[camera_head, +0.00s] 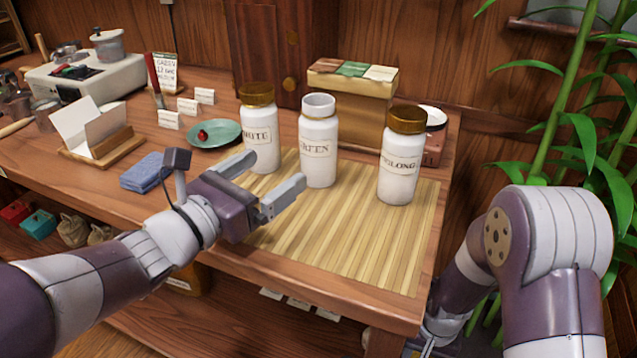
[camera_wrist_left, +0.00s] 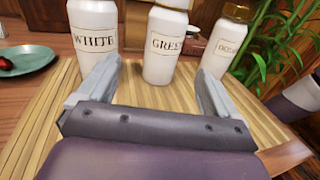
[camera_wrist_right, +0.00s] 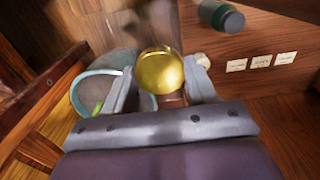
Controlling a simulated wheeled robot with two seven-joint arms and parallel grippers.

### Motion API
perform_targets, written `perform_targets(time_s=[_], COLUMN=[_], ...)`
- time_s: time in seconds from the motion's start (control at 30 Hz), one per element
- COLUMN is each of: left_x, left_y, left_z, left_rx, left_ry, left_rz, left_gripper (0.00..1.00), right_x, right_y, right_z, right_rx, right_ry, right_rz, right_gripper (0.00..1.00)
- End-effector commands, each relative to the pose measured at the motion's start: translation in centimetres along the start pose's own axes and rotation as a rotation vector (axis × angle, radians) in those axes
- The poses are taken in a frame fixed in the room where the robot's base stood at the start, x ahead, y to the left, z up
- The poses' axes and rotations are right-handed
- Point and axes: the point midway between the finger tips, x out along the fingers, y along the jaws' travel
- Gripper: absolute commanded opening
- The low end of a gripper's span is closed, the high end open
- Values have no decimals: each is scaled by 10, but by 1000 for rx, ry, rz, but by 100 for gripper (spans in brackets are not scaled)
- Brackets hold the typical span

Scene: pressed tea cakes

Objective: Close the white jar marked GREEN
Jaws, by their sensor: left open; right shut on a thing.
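The white jar marked GREEN (camera_head: 318,150) stands upright on the bamboo mat (camera_head: 350,235), its mouth open with no lid. It also shows in the left wrist view (camera_wrist_left: 163,45), beyond and between my left fingers. My left gripper (camera_head: 276,172) is open and empty, low over the mat in front of the GREEN and WHITE jars. My right gripper (camera_wrist_right: 160,78) is shut on a round gold lid (camera_wrist_right: 160,70), seen in the right wrist view.
The lidded WHITE jar (camera_head: 260,135) stands left of GREEN, the lidded OOLONG jar (camera_head: 400,165) right of it. A box (camera_head: 350,100) stands behind. A teal plate (camera_head: 214,134) and blue cloth (camera_head: 147,173) lie left. The mat's front is clear. Bamboo plants (camera_head: 580,110) grow at right.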

Motion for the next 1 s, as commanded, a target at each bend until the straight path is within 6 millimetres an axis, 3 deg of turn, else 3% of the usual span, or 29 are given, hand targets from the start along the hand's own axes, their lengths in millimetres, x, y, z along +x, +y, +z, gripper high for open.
perform_targets(time_s=[0.33, 0.7, 1.0], left_x=[3, 62, 68], left_y=[0, -1, 0], left_z=[-1, -1, 0], left_rx=[-2, -3, -4], left_ry=[0, 1, 1], left_rz=[0, -1, 2], left_gripper=[94, 94, 94], right_x=[1, 7, 7], right_y=[0, 0, 0], right_z=[0, 0, 0], right_rx=[-1, -1, -1], right_ry=[0, 0, 0], right_rz=[0, 0, 0], right_gripper=[24, 24, 24])
